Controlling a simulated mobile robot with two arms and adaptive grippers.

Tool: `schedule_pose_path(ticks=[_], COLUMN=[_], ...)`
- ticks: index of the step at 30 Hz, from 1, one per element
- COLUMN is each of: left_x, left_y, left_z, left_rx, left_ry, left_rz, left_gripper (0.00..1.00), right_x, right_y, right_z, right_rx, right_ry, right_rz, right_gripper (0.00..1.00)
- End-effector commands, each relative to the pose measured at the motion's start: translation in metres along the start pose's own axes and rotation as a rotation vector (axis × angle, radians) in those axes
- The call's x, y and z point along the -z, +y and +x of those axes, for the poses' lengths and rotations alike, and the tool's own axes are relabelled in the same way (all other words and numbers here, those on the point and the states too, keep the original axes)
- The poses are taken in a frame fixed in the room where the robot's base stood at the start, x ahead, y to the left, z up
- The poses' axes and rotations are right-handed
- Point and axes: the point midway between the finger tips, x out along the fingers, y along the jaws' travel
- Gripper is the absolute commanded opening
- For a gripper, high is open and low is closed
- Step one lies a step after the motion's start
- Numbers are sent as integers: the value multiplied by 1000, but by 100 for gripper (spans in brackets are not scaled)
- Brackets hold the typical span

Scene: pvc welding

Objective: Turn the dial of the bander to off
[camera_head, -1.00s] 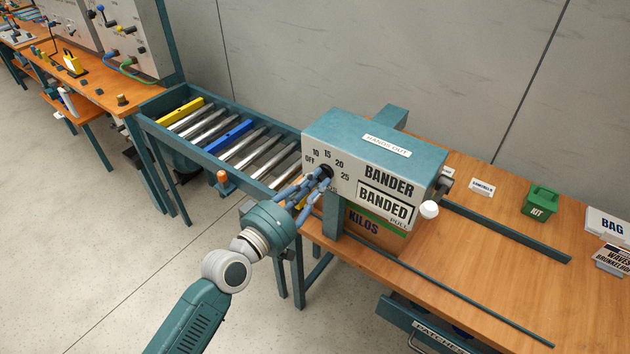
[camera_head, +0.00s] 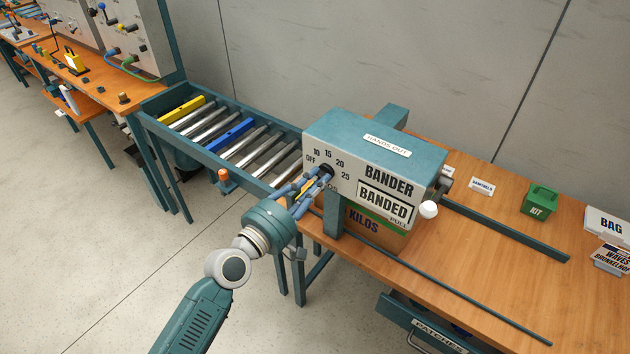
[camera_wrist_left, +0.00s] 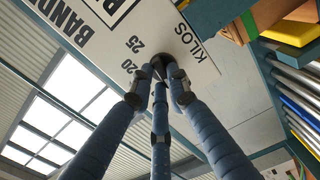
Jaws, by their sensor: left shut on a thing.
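The bander (camera_head: 372,158) is a teal and white box on the wooden bench, with numbers and OFF printed around a small black dial (camera_head: 327,171) on its front panel. My left gripper (camera_head: 323,176) is shut on the dial, its blue fingers reaching in from the lower left. My right gripper is not in view.
A roller conveyor (camera_head: 150,112) stands left of the bander. A cardboard box (camera_head: 375,227) marked KILOS sits under it. A white-knobbed lever (camera_head: 428,210) is at its right side. A green KIT box (camera_head: 541,200) stands farther right on the bench. The floor at left is clear.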

Motion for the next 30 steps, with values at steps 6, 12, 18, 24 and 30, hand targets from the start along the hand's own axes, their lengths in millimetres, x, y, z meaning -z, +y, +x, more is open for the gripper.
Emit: schedule_pose_path(ticks=[6,12,18,24,30], left_x=[1,1,0,1,0], left_y=[1,1,0,-2,-2], left_z=[0,0,0,-10,-48], left_rx=[-3,-2,-1,2,4], left_ry=[3,2,1,1,0], left_rz=[-4,-3,-2,-1,0], left_gripper=[0,35,35,35,35], right_x=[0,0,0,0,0], right_y=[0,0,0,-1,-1], right_z=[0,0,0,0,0], right_rx=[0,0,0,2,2], right_ry=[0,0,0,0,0], right_rz=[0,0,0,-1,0], right_gripper=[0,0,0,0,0])
